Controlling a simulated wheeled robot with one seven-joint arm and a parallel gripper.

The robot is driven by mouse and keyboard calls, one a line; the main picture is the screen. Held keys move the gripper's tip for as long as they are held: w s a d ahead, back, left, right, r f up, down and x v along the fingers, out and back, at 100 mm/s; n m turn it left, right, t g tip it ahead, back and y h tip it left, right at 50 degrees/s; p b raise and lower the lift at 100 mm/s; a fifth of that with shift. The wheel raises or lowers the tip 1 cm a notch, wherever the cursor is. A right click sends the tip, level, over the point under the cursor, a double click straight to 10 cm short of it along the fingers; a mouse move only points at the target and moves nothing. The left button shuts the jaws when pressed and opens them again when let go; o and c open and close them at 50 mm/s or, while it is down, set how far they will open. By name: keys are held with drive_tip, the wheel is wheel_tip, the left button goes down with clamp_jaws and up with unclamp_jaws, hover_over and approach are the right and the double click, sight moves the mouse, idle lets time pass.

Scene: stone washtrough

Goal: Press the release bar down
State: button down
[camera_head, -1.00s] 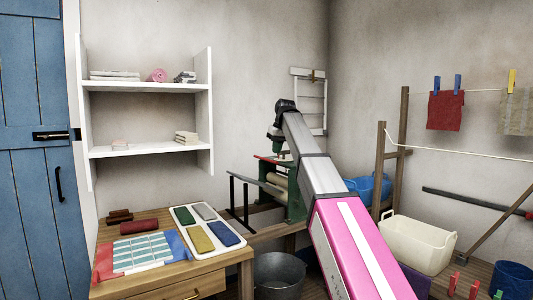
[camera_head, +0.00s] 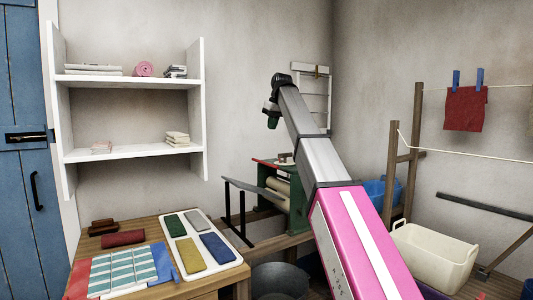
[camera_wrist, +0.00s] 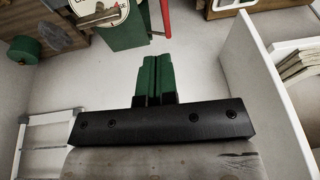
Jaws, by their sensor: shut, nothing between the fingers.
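A green-framed wringer (camera_head: 298,208) with cream rollers (camera_head: 277,186) stands beyond the work table. A red bar (camera_head: 264,161) lies across its top and looks like the release bar; part of the top is hidden behind my arm. My gripper (camera_head: 271,123) is above the wringer, clear of the bar. In the wrist view its green fingers (camera_wrist: 156,62) are together and empty. The red bar (camera_wrist: 167,17) is cut by that view's upper edge, apart from the fingertips. The wringer's green side (camera_wrist: 124,32) is beside it, with a pale round plate.
A white wall shelf (camera_head: 130,152) with folded cloths stands left of my gripper. The table (camera_head: 236,283) holds a tray of coloured blocks and striped cloth. A metal bucket (camera_head: 280,281), a cream tub (camera_head: 435,255) and a wooden drying frame (camera_head: 389,175) are low around my arm.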

sight(261, 162)
drive_tip(key=x, duration=0.9)
drive_tip(key=s+x, duration=0.1)
drive_tip(key=x, duration=0.3)
drive_tip(key=shift+f, duration=0.55)
drive_tip(key=shift+s+a+f+t+h, duration=0.3)
drive_tip(key=shift+t+h, duration=0.2)
drive_tip(key=shift+h, duration=0.2)
drive_tip(key=f+t+h, duration=0.1)
drive_tip(key=a+f+t+h, duration=0.1)
drive_tip(key=h, duration=0.1)
drive_tip(key=shift+s+a+f+n, duration=0.2)
drive_tip(key=shift+s+n, duration=0.2)
drive_tip(key=shift+f, duration=0.15)
